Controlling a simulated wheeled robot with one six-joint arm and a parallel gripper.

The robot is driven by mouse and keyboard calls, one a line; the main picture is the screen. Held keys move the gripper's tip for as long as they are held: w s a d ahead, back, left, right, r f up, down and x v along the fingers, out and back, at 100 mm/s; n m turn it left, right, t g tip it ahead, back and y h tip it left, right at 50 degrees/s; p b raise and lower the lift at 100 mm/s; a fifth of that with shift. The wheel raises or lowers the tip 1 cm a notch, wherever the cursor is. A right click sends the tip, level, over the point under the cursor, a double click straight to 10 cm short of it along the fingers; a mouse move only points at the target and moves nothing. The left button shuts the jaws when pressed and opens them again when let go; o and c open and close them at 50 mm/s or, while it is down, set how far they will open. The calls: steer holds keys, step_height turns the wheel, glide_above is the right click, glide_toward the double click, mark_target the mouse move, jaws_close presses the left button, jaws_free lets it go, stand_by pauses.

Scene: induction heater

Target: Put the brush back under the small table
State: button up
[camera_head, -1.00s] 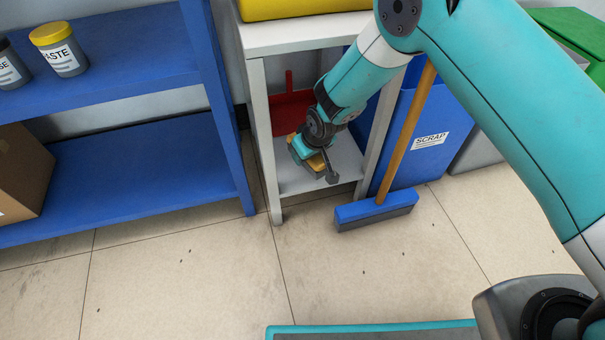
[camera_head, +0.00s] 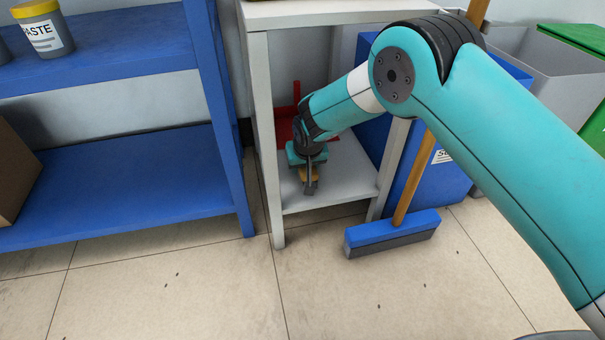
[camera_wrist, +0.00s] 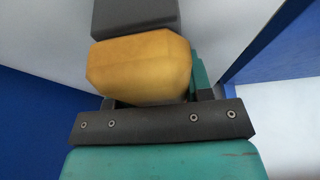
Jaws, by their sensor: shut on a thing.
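The small table (camera_head: 262,130) is white, with a lower shelf (camera_head: 345,188) near the floor. My gripper (camera_head: 309,170) is inside its open front, low over the left part of that shelf, and is shut on the brush (camera_head: 308,175). The brush shows yellow-orange with a dark grey end. In the wrist view the brush (camera_wrist: 140,66) fills the space between the fingers, and its grey part points away from the gripper. My gripper hides part of the brush in the head view. I cannot tell whether the brush touches the shelf.
A red dustpan (camera_head: 288,125) stands behind my gripper at the back of the small table. A blue broom (camera_head: 392,236) with a wooden handle stands at the right front leg, before a blue scrap bin (camera_head: 450,172). Blue shelving (camera_head: 115,185) is close on the left. The front floor is clear.

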steer(key=shift+f, duration=0.8)
steer(key=shift+r, duration=0.15)
steer(key=o, duration=1.2)
steer(key=shift+c, duration=0.2)
